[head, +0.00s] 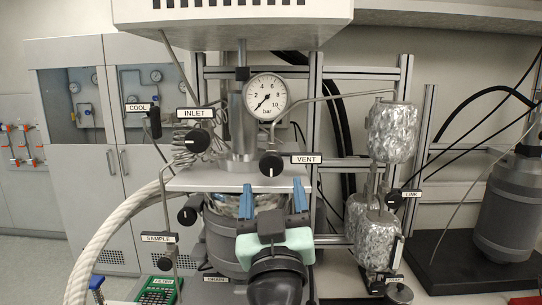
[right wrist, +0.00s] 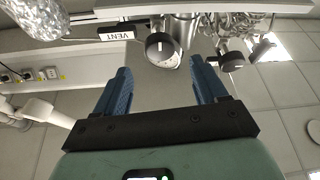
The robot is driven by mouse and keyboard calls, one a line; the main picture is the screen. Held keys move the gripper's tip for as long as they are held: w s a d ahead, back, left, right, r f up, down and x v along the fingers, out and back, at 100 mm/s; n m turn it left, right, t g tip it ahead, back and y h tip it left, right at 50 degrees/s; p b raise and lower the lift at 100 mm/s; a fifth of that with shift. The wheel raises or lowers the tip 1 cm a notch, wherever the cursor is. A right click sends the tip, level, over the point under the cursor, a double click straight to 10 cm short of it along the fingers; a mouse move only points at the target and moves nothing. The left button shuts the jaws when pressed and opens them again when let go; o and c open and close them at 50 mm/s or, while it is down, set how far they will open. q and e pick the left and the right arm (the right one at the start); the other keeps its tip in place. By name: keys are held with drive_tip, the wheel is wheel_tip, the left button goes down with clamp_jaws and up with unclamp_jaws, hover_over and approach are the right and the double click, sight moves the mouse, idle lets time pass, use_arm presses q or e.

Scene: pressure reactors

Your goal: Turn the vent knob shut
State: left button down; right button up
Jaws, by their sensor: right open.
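The vent knob (head: 271,163) is a round black knob with a white mark, left of the VENT label (head: 306,159) on the reactor head. In the right wrist view the vent knob (right wrist: 160,46) shows beside the upside-down VENT label (right wrist: 122,32). My right gripper (head: 273,187), with two blue fingers, is open and below the knob in the head view. In the right wrist view its fingers (right wrist: 161,70) stand wide apart, and the knob lies beyond the tips, between their lines. Nothing is between the fingers. My left gripper is not in view.
The INLET knob (head: 195,140) sits at upper left of the vent knob. The pressure gauge (head: 266,96) stands above it, needle near the low end. Foil-wrapped cylinders (head: 392,131) stand to the right. A thick white hose (head: 112,228) curves at left.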

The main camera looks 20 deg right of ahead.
sight(272, 167)
drive_tip(key=p+x, duration=0.2)
drive_tip(key=x, duration=0.6)
drive_tip(key=shift+w+d, duration=0.1)
drive_tip(key=shift+w, duration=0.1)
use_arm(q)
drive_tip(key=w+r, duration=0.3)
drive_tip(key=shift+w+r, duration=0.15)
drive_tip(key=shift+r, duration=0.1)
use_arm(e)
drive_tip(key=shift+s, duration=0.1)
drive_tip(key=shift+c, duration=0.7)
drive_tip(key=c, duration=0.9)
